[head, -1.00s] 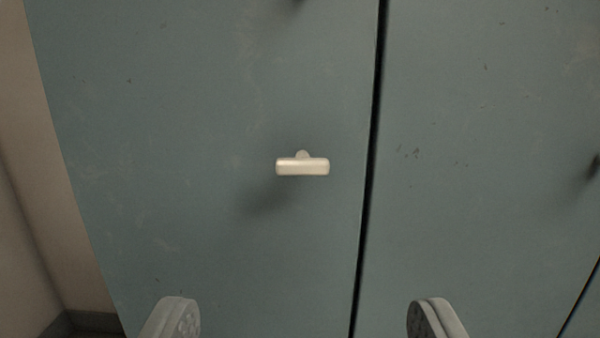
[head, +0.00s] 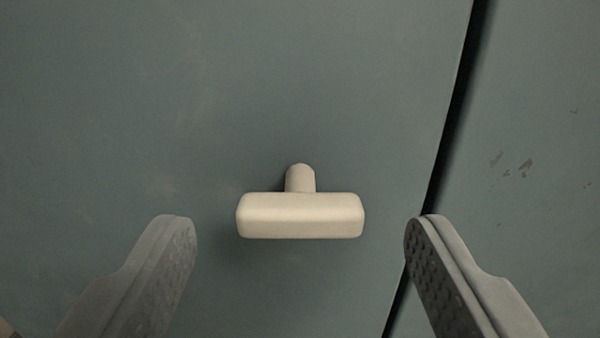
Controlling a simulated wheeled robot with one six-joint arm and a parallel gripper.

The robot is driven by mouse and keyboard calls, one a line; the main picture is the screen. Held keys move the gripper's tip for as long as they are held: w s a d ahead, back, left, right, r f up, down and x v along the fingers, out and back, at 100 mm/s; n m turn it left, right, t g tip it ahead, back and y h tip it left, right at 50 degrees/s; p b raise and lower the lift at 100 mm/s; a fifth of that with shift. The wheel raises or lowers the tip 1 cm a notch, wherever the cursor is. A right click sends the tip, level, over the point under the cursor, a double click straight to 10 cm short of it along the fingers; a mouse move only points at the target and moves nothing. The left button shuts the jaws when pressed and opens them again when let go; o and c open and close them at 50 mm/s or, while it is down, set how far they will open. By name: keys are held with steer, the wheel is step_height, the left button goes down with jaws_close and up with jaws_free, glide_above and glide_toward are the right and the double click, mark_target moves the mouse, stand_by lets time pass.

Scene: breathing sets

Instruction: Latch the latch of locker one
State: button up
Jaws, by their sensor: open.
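A cream T-shaped latch (head: 300,216) sits on a grey-green locker door (head: 120,120) in the middle of the head view. Its bar lies level, left to right, in front of a short round stem. My gripper (head: 300,228) is open, with one grey finger to the left of the bar and one to the right. Both fingertips are apart from the bar, with a gap on each side. No number shows on the door.
A dark seam (head: 455,115) runs down the right side, between this door and a neighbouring grey-green door (head: 540,210). The right finger overlaps the seam in the picture. The door surface around the latch is otherwise bare.

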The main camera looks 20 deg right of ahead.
steer(key=shift+x, duration=0.9)
steer(key=c, duration=1)
